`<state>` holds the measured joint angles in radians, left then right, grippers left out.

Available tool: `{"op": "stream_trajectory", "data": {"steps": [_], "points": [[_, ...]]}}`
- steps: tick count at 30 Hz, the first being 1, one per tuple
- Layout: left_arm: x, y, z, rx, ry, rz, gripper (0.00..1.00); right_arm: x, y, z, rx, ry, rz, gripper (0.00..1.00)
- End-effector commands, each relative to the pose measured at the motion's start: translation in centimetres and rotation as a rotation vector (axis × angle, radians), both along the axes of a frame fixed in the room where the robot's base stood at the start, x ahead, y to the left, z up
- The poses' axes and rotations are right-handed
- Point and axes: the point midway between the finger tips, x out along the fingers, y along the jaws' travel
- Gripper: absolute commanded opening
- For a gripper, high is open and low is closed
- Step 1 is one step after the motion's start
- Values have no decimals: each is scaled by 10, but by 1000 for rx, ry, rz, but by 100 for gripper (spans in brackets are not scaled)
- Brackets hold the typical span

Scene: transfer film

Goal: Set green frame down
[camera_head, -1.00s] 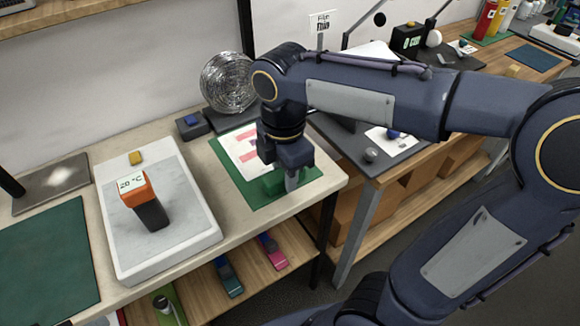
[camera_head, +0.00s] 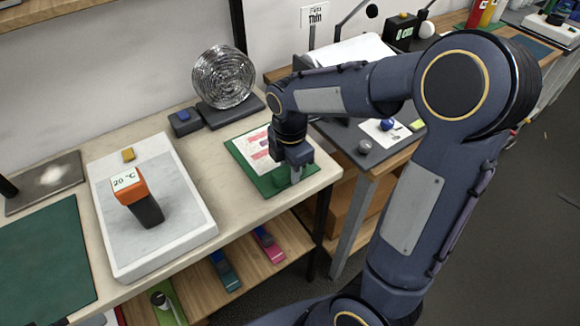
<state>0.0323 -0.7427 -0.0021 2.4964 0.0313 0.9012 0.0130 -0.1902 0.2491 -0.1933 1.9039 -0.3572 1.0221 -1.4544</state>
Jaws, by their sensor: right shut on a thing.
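My right gripper (camera_head: 296,176) points down at the front right part of a green mat (camera_head: 243,160) on the pale bench. It is shut on a green thing (camera_head: 283,178), likely the green frame, which shows low beside the fingers. The gripper hides much of it, and I cannot tell whether it touches the mat. A white sheet with pink marks (camera_head: 257,146) lies on the mat, to the left of and behind the gripper. My left gripper is not in view.
A crinkled silver disc (camera_head: 223,77) stands behind the mat. Clear benchtop lies between slab and mat. A grey-topped table (camera_head: 345,140) stands to the right.

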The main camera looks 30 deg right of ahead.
Motion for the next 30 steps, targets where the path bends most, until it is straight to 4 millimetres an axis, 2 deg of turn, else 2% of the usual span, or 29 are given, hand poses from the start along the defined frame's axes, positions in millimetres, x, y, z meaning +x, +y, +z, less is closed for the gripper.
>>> {"op": "stream_trajectory", "data": {"steps": [8,9,13,23,26,30], "points": [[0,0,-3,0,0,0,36,0,0,-4,0,-1,-1,4],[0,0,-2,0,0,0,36,0,0,-3,0,0,-1,33],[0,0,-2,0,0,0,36,0,0,-3,0,0,-1,50],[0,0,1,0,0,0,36,0,0,1,0,-1,0,51],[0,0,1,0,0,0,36,1,0,10,0,-5,-1,51],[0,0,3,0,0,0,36,1,0,37,1,-8,-1,51]]}}
